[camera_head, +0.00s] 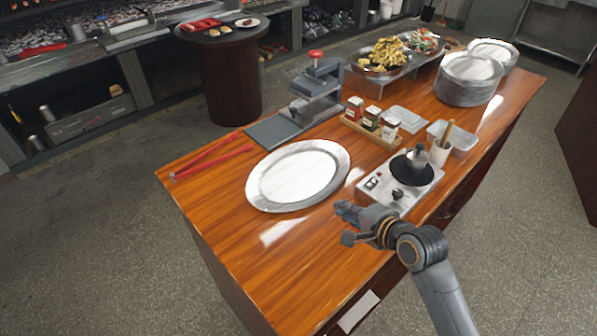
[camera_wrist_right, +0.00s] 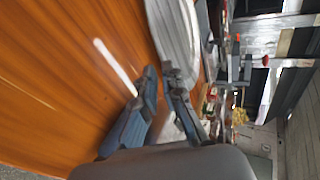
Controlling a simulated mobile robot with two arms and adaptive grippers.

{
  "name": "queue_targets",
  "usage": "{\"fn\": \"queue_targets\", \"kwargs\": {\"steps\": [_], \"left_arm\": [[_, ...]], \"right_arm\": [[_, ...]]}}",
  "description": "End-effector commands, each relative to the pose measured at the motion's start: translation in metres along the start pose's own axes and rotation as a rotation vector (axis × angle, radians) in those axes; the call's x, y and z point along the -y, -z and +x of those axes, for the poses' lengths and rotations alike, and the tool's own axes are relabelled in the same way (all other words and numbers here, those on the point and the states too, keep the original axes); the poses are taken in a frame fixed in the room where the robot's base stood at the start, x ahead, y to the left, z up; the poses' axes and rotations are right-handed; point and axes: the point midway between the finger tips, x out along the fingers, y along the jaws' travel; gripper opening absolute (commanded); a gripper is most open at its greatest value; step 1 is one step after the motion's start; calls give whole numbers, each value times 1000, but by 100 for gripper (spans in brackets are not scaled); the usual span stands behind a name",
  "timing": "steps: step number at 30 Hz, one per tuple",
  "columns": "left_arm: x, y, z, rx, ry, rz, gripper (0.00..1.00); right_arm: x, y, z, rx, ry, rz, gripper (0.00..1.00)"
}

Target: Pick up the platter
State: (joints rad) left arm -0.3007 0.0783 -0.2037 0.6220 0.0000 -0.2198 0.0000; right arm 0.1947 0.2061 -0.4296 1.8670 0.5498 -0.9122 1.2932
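The platter (camera_head: 298,175) is a large oval silver-grey dish lying flat and empty on the wooden table. In the right wrist view its pale rim and part of its surface (camera_wrist_right: 172,28) show at the top. My right gripper (camera_head: 343,222) is above the table at the platter's near right side. Its two fingers (camera_wrist_right: 160,75) are apart, with nothing between them. In the wrist view one fingertip overlaps the platter's rim; I cannot tell whether it touches. My left gripper is not in view.
The wooden table (camera_head: 235,255) has bare room at its near left. Red-handled tongs (camera_head: 212,160), a press (camera_head: 300,105), a spice rack (camera_head: 372,128) and a small burner (camera_head: 400,185) surround the platter. Stacked plates (camera_head: 468,80) stand farther back.

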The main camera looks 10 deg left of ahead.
Motion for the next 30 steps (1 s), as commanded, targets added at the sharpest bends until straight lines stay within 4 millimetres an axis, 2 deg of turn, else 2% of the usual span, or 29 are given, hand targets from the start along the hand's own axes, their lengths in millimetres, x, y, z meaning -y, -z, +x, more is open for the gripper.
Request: {"fn": "queue_targets", "kwargs": {"steps": [3,6,14,24,30], "left_arm": [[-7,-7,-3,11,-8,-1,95],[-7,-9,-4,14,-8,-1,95],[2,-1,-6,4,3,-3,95],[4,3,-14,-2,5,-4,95],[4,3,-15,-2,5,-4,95]], "right_arm": [[1,0,21,0,0,-1,8],[1,0,33,0,0,-1,8],[1,0,46,0,1,-2,8],[0,1,85,0,1,-2,8],[-2,1,93,-1,0,-2,8]]}}
